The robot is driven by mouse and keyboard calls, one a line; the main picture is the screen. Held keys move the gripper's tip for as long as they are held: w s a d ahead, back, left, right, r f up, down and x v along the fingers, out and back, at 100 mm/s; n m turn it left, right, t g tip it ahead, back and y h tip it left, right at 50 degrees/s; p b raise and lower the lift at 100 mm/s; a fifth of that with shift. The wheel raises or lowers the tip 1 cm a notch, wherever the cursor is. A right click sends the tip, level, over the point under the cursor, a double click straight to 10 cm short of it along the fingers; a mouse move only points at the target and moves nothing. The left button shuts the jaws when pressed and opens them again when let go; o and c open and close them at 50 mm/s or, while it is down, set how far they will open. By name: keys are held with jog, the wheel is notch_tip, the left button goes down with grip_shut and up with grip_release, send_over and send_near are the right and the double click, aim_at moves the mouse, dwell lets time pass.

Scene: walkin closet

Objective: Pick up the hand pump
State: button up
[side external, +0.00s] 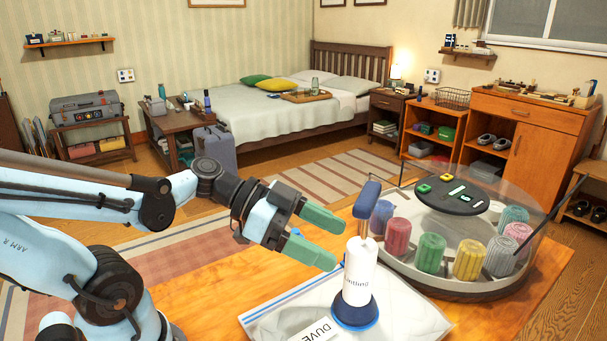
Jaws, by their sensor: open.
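The hand pump (358,273) is a white cylinder with a blue base and a blue handle on top. It stands upright on a clear bag with a blue edge stripe (290,295), near the front of the wooden table. My gripper (328,240) has two green fingers and comes from the left. Its fingers are spread apart and empty, just left of the pump, with the fingertips close to the pump's upper body. I cannot tell from this one view whether either finger touches it or how they line up in depth.
A round clear-walled container (440,292) with several coloured rolls and a dark control panel (452,196) stands right behind the pump. Bare tabletop (200,300) lies to the left of the bag. A bed, a suitcase and cabinets stand farther back in the room.

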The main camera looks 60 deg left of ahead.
aim_at(371, 263)
jog(key=shift+f+x, duration=0.15)
jog(key=shift+x, duration=1.95)
jog(key=shift+f+x, duration=0.15)
jog(key=shift+x, duration=1.95)
jog(key=shift+s+a, duration=0.1)
jog(key=shift+a, duration=0.05)
jog(key=shift+c, duration=0.4)
grip_shut()
jog(key=shift+r, duration=0.2)
